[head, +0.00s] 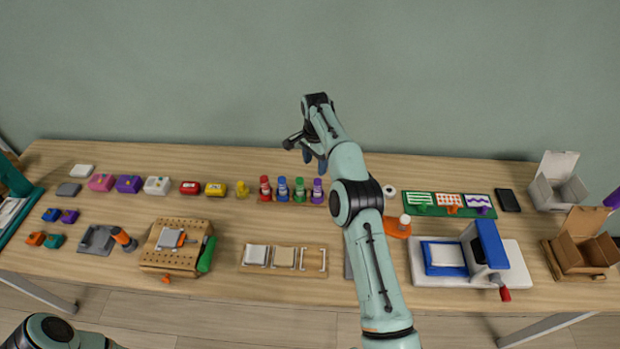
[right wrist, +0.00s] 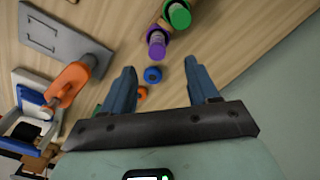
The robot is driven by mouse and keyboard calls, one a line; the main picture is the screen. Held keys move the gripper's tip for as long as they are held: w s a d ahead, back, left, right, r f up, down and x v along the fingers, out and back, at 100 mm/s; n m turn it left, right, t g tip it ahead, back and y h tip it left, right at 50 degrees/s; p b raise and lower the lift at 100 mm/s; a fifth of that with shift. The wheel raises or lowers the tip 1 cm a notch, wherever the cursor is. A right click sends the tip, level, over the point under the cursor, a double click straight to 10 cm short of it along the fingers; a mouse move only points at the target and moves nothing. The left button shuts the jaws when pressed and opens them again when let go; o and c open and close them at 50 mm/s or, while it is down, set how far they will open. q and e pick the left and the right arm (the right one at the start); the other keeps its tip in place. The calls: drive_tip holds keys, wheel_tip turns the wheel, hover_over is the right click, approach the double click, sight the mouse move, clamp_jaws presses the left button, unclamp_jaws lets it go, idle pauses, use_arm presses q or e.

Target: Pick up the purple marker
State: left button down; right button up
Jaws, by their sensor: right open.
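The purple marker (head: 317,192) stands upright at the right end of a short row of markers, by the green marker (head: 299,190). In the right wrist view the purple marker (right wrist: 157,43) shows beyond the fingertips, above the gap between them, with the green marker (right wrist: 178,15) next to it. My right gripper (head: 314,164) is open and empty, above and behind the purple marker in the head view. Its two blue fingers (right wrist: 163,80) are spread and touch nothing that I can see. My left gripper is not in view.
A blue marker (head: 282,189) and a red marker (head: 265,188) continue the row leftward. To the right are an orange tool (head: 398,228) and a green board (head: 434,209). A small blue round thing (right wrist: 153,74) lies near the purple marker. The wall stands behind the table.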

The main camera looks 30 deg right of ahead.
sight(317, 187)
drive_tip(key=f, duration=0.4)
drive_tip(key=s+f, duration=0.1)
drive_tip(key=f, duration=0.2)
drive_tip(key=shift+w+d+f, duration=0.1)
drive_tip(key=shift+d+f, duration=0.05)
drive_tip(key=shift+f, duration=0.8)
drive_tip(key=shift+w+d+f, duration=0.1)
drive_tip(key=shift+f, duration=0.85)
drive_tip(key=shift+w+d+f, duration=0.1)
drive_tip(key=shift+d+f, duration=0.05)
drive_tip(key=shift+f, duration=0.8)
drive_tip(key=c, duration=1)
